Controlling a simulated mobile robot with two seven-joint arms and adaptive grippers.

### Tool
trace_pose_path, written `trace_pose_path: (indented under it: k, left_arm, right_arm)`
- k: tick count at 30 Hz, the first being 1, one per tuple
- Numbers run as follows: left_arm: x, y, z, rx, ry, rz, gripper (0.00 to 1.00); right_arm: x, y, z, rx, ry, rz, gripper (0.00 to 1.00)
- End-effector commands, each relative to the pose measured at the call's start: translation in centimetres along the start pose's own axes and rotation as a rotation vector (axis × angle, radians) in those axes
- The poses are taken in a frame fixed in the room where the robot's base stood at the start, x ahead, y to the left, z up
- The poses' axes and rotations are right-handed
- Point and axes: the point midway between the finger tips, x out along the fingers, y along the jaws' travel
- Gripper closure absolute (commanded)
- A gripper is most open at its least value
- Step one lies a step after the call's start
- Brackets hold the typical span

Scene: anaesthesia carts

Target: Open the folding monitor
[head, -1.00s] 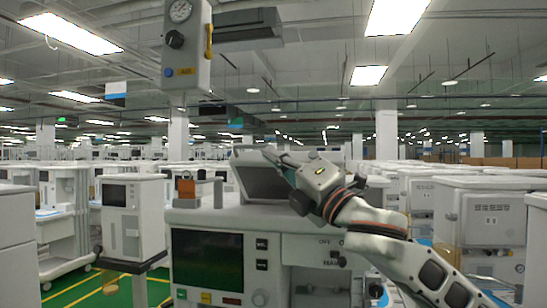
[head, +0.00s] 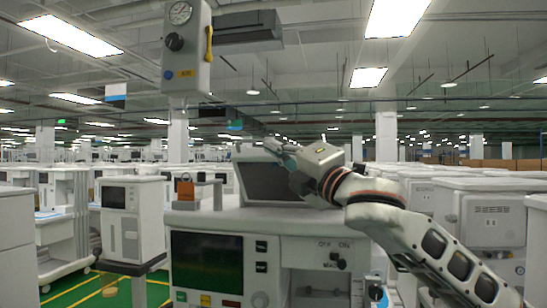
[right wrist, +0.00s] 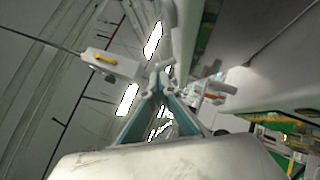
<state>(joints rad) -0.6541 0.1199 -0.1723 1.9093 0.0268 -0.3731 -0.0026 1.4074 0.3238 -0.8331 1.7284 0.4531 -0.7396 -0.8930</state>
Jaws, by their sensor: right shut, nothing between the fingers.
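The folding monitor (head: 268,184) stands on top of the white anaesthesia cart (head: 214,218) in the middle of the head view. Its dark screen faces me in a pale frame and leans back. My right gripper (head: 272,145) is at the monitor's upper edge, with its arm crossing the right side of the screen. Whether the fingers touch the edge cannot be told. In the right wrist view the fingertips (right wrist: 159,84) meet, with nothing between them. My left gripper is not in view.
A gauge panel (head: 186,45) hangs above the cart at upper left. A small orange item (head: 185,189) sits on the cart's left side. Another white cart (head: 133,215) stands to the left, and several white units (head: 487,222) fill the right.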

Motion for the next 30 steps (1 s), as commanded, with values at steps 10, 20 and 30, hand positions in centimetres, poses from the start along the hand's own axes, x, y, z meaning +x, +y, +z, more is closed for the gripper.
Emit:
trace_pose_path:
  k: [10, 20, 30]
  left_arm:
    - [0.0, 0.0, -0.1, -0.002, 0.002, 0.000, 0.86]
    - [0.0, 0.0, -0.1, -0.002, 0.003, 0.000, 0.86]
    - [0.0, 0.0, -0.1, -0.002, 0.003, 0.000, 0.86]
  right_arm:
    - [4.3, 1.5, 4.5, 0.211, -0.005, -0.210, 1.00]
    - [7.6, 0.7, 7.7, 0.357, -0.002, -0.354, 1.00]
    - [9.7, -0.1, 9.7, 0.355, 0.000, -0.350, 1.00]
